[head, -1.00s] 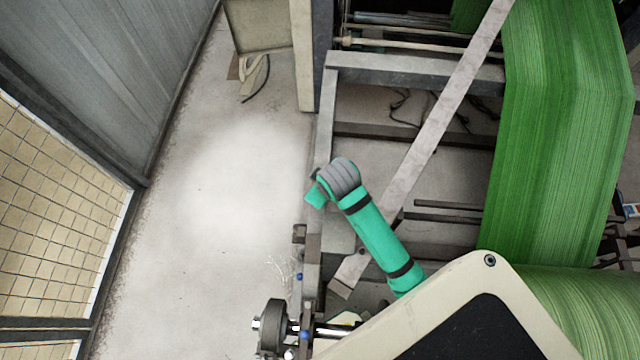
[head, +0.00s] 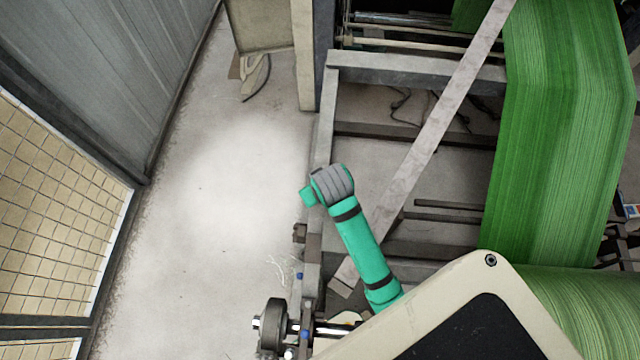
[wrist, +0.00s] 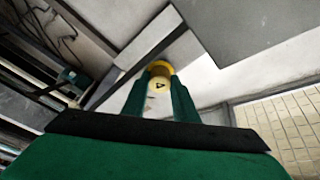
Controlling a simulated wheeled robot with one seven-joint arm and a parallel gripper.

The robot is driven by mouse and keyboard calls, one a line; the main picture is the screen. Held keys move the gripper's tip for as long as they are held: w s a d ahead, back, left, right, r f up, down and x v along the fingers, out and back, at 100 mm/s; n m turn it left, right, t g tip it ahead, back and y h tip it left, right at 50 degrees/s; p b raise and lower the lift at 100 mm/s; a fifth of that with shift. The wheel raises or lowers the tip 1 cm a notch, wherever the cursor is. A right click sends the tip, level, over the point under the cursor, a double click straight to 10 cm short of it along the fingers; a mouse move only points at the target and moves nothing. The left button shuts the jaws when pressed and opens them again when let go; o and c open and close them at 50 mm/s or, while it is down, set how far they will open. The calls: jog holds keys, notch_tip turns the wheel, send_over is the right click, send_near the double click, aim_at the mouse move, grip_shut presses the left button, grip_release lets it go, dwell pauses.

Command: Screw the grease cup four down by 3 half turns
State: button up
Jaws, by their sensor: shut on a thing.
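In the head view my green arm reaches up and left over the machine frame, and the fingers and cup cannot be made out there.
The machine's grey side frame (head: 325,130) runs beside the arm. A diagonal bar (head: 430,140) crosses close to its right. A green woven web (head: 560,130) hangs at the right. Clear floor (head: 210,200) lies to the left, up to a mesh fence (head: 50,220).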

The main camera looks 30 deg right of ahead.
jog(key=o, duration=1.1)
jog(key=shift+c, duration=0.2)
jog(key=v, duration=1)
jog(key=shift+s+r, duration=0.15)
jog(key=shift+r, duration=0.25)
